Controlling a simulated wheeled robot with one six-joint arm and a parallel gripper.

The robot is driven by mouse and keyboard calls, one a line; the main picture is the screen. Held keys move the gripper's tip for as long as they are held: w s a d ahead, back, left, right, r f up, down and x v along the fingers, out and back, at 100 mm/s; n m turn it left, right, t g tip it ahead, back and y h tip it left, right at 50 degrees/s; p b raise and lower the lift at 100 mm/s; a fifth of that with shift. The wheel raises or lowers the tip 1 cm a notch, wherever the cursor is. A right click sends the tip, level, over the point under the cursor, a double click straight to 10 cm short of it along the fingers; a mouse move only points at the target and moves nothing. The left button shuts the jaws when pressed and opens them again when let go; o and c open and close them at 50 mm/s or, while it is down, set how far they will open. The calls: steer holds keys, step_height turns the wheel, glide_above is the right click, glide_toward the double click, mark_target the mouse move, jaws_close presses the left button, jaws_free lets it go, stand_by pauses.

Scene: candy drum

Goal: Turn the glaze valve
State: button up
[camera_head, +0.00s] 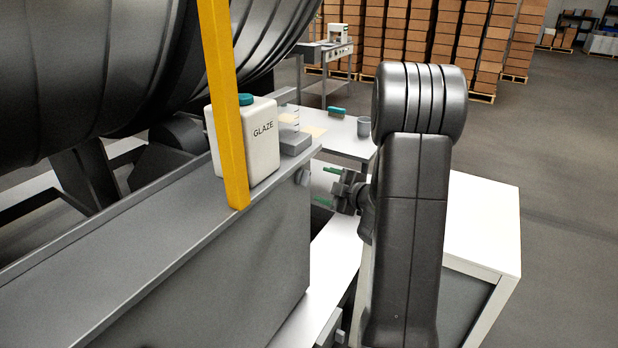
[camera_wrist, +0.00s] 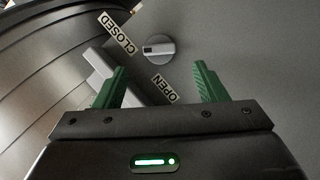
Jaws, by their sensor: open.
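The glaze valve (camera_wrist: 158,49) is a round grey knob with a dark slot mark, on a grey panel in the wrist view. A CLOSED label (camera_wrist: 117,32) is at its upper left and an OPEN label (camera_wrist: 160,89) is below it. In the head view the knob (camera_head: 302,177) sticks out from the end of the grey cabinet. My gripper (camera_wrist: 158,82) has its green fingers spread, one on each side below the knob, with nothing between them. In the head view my gripper (camera_head: 328,186) is just right of the knob, apart from it.
A white GLAZE jug (camera_head: 262,140) with a teal cap stands on the cabinet top behind a yellow post (camera_head: 224,100). The large dark drum (camera_head: 100,70) fills the upper left. A white table (camera_head: 345,132) with a brush and grey cup stands behind my gripper.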

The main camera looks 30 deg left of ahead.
mark_target(308, 179)
steer(key=p+x, duration=0.1)
steer(key=x, duration=0.6)
steer(key=shift+w+a, duration=0.1)
steer(key=shift+a, duration=0.15)
steer(key=c, duration=1)
steer(key=shift+m+g+p, duration=0.3)
steer(key=shift+m+p, duration=0.25)
steer(key=shift+m, duration=0.15)
steer(key=o, duration=1)
